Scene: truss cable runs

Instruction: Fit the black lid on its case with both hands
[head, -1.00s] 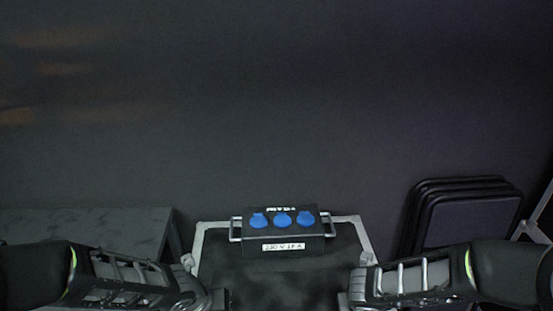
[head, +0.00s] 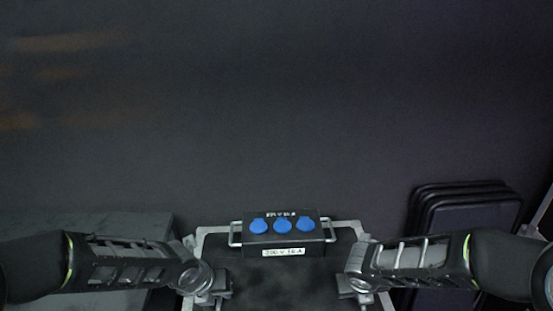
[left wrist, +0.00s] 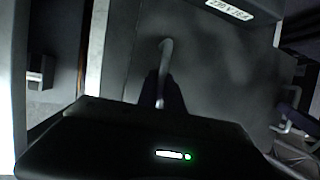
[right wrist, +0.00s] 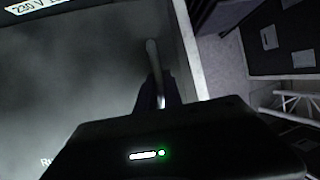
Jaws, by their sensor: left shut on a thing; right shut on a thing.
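The black lid (head: 280,285) is a dark flat panel with a silver edge, low in the middle of the head view. Its near side is cut off by the frame. My left gripper (head: 220,296) is shut at its left side and my right gripper (head: 350,294) at its right side. In the left wrist view the fingers close on a grey bar handle (left wrist: 166,62) over the dark panel. In the right wrist view they close on a similar handle (right wrist: 152,62). I cannot make out the case apart from the lid, or whether a gap lies between them.
A black power box (head: 283,237) with three blue sockets and side handles is at the panel's far edge. A grey surface (head: 120,235) lies at left. Black padded, stacked panels (head: 465,215) lean at right, close to my right arm. Dark floor lies beyond.

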